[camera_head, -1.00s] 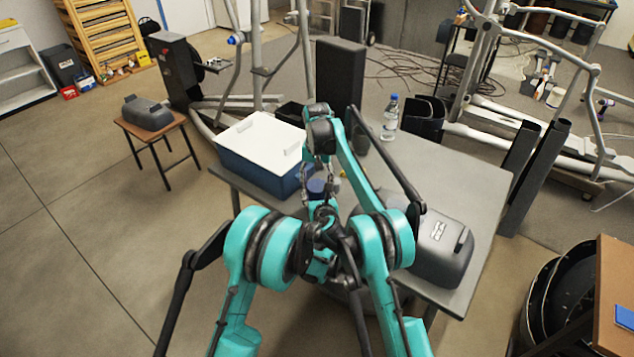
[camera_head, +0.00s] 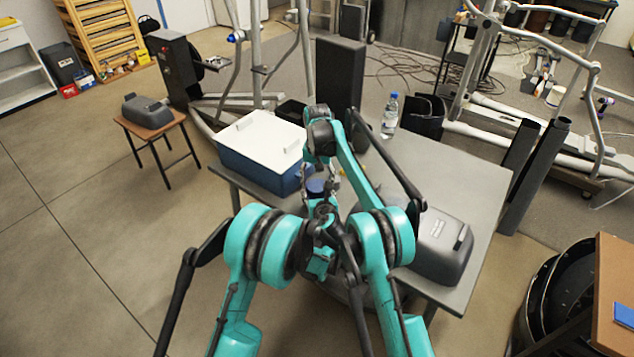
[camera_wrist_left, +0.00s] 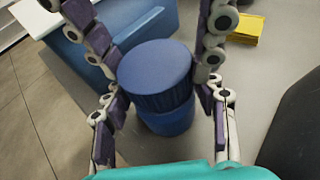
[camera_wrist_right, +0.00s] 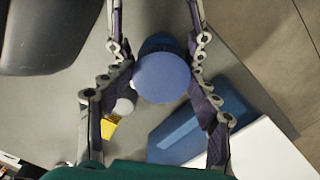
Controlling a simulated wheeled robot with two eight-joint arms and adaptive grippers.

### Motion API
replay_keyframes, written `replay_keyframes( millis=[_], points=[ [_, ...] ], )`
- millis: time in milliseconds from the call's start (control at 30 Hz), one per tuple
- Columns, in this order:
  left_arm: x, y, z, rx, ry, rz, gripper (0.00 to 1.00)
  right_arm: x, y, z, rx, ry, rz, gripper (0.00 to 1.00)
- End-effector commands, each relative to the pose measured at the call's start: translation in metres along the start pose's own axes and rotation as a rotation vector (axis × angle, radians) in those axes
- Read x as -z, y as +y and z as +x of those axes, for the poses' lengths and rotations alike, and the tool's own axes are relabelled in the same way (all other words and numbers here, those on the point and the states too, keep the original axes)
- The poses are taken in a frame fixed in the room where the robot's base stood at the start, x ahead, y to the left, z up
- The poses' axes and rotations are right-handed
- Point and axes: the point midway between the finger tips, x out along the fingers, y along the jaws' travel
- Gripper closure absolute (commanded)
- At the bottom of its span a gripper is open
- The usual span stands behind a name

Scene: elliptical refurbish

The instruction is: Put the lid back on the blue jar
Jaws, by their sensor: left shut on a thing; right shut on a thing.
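The blue jar (camera_wrist_left: 172,121) is upright between my two facing grippers at the table's near left part. Its round blue lid (camera_wrist_left: 155,70), with a ribbed rim, is at the jar's mouth; in the left wrist view it looks shifted slightly left of the body. In the right wrist view the lid (camera_wrist_right: 162,77) hides most of the jar (camera_wrist_right: 160,43). My left gripper (camera_wrist_left: 162,108) is shut on the jar body. My right gripper (camera_wrist_right: 162,85) is shut on the lid. I cannot tell whether the lid is fully seated. In the head view the arms partly hide the jar (camera_head: 316,186).
A blue bin with a white lid (camera_head: 262,138) stands left of the jar on the grey table (camera_head: 455,170). A small yellow block (camera_wrist_left: 246,29) lies close by. A clear bottle (camera_head: 390,115) stands at the back and a dark grey housing (camera_head: 437,248) at the right.

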Motion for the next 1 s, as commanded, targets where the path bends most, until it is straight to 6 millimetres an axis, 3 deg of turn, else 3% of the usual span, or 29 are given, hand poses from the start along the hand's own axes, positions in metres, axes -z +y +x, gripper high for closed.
replay_keyframes(
  millis=[67,333,533,633,1000],
  points=[
    [-0.0017,-0.0004,-0.0004,0.003,-0.004,-0.004,0.95,0.0001,-0.0024,0.0073,0.005,-0.002,-0.002,0.72],
    [-0.0028,-0.0009,-0.0005,0.005,-0.006,-0.004,0.95,0.0002,-0.0039,0.0082,0.008,-0.001,-0.004,0.72],
    [-0.0034,-0.0014,-0.0007,0.006,-0.007,-0.003,0.95,-0.0001,-0.0042,0.0062,0.018,0.000,-0.005,0.72],
    [-0.0035,-0.0015,-0.0007,0.006,-0.007,-0.003,0.95,-0.0004,-0.0040,0.0026,0.036,0.001,-0.007,0.78],
    [-0.0038,-0.0016,-0.0005,0.006,-0.008,-0.002,0.95,-0.0009,-0.0038,0.0009,0.043,0.001,-0.008,0.79]
  ],
)
